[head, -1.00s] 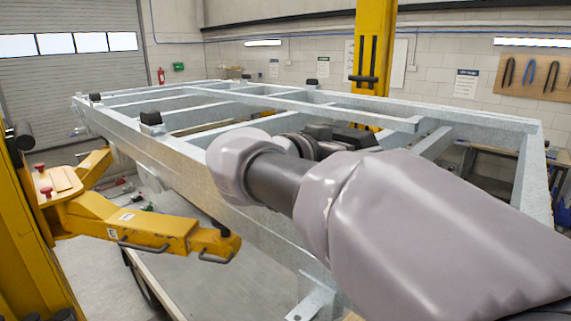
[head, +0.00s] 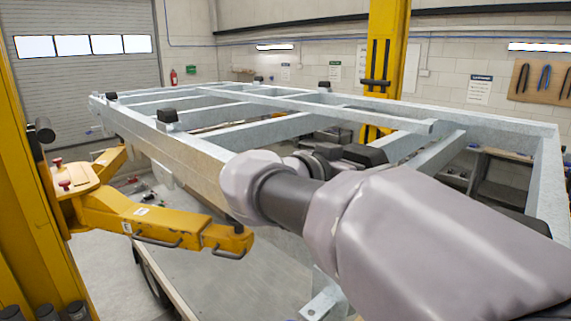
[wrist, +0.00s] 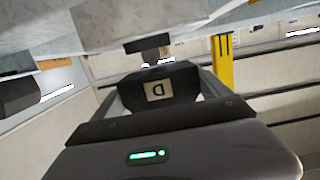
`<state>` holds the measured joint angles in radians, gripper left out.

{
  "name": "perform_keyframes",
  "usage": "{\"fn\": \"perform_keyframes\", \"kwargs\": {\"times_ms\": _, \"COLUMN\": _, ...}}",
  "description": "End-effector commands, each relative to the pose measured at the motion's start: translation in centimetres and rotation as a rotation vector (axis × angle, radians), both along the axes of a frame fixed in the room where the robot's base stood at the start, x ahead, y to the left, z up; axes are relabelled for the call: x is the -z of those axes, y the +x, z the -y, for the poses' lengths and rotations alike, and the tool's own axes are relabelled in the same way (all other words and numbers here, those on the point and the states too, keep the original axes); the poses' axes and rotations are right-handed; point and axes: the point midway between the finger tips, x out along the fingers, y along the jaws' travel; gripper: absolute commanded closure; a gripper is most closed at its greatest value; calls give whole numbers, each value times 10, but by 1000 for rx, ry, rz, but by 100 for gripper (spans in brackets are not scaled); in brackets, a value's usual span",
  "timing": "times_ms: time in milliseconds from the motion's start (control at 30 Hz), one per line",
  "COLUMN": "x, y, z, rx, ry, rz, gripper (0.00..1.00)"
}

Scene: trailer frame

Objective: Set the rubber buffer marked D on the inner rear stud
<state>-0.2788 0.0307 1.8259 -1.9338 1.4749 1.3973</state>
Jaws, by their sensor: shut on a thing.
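The rubber buffer marked D (wrist: 158,88) is a black block with a pale label, seen close up in the wrist view. The D looks turned on its side or over. My gripper (wrist: 163,100) is shut on it, with a finger at each side. In the head view my gripper (head: 338,157) is at the near side of the galvanised trailer frame (head: 195,150), largely hidden behind my own arm. I cannot make out the inner rear stud in either view.
Other black blocks sit on the frame, at its near rail (head: 168,116), left corner (head: 112,96) and far side (head: 324,87). A yellow lift arm (head: 160,222) reaches under the frame at left. A yellow post (head: 388,60) stands behind.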

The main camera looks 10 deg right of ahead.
Motion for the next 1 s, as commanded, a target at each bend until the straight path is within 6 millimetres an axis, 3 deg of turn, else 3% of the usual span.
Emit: {"fn": "perform_keyframes", "kwargs": {"times_ms": 1000, "x": 12, "y": -1, "z": -1, "rx": -1, "ry": 0, "rz": 2, "gripper": 68}}
